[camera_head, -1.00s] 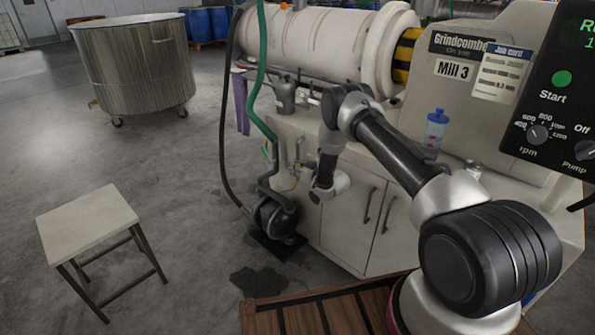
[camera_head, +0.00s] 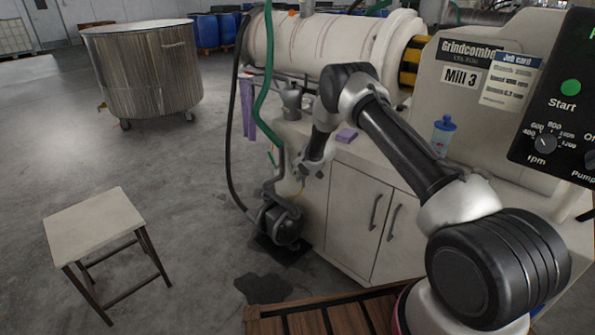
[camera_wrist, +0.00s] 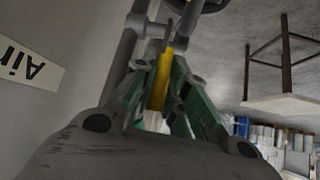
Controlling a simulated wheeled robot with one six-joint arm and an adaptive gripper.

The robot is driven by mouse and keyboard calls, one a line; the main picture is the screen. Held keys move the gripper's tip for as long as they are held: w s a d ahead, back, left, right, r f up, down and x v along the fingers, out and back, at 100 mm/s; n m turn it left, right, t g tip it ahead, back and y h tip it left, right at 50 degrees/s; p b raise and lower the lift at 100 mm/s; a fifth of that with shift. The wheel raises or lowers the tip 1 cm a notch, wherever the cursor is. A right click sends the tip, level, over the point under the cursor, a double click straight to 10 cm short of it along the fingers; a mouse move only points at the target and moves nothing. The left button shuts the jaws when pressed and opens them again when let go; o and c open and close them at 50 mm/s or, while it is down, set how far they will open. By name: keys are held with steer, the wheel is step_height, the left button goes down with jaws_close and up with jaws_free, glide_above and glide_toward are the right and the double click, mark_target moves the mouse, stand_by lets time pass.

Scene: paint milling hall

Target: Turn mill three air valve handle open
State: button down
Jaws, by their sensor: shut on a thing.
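The yellow air valve handle (camera_wrist: 162,78) shows in the wrist view, between the green-padded fingers of my gripper (camera_wrist: 165,95). My gripper is shut on it. Grey pipework runs just beyond and beside the handle. A white label reading "Air" (camera_wrist: 28,66) is upside down on the pale panel at the left. In the head view my gripper (camera_head: 308,170) is at the left end of the Mill 3 cabinet (camera_head: 352,215), above the pump. The handle is mostly hidden there, and its exact angle is hard to tell.
A black pump (camera_head: 280,222) with a green hose (camera_head: 264,90) and a dark hose stands below my gripper. A stool (camera_head: 95,225) stands at the left on open floor. A large steel vat (camera_head: 145,70) is behind. A blue bottle (camera_head: 442,135) is on the mill's ledge.

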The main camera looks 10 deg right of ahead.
stand_by(0.3)
steer(key=c, duration=1.4)
jaws_free()
steer(key=shift+c, duration=0.2)
steer(key=v, duration=1.2)
steer(key=shift+s+f, duration=0.1)
